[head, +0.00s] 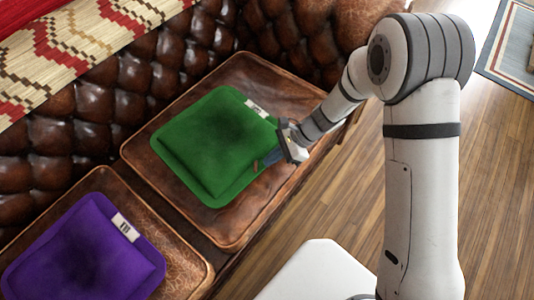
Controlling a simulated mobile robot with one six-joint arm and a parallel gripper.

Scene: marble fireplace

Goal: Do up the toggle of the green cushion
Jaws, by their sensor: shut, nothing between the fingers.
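The green cushion (205,150) lies on the right-hand brown leather seat (225,228) of the sofa, with a dark patch in its middle. A small white tag (256,107) with dark marks sits at its upper right edge. My gripper (261,164) reaches in from the right to the cushion's right edge. Its fingers are shut and hold nothing. I cannot tell whether the fingertips touch the cushion. I cannot make out the toggle; it may be hidden by the gripper or too small to see.
A purple cushion (80,255) with a white tag lies on the left-hand seat. The tufted leather backrest (160,75) rises behind the seats, with a patterned red and cream blanket (75,50) over it. Wooden floor (330,205) is clear at the right, with a rug (507,50) beyond.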

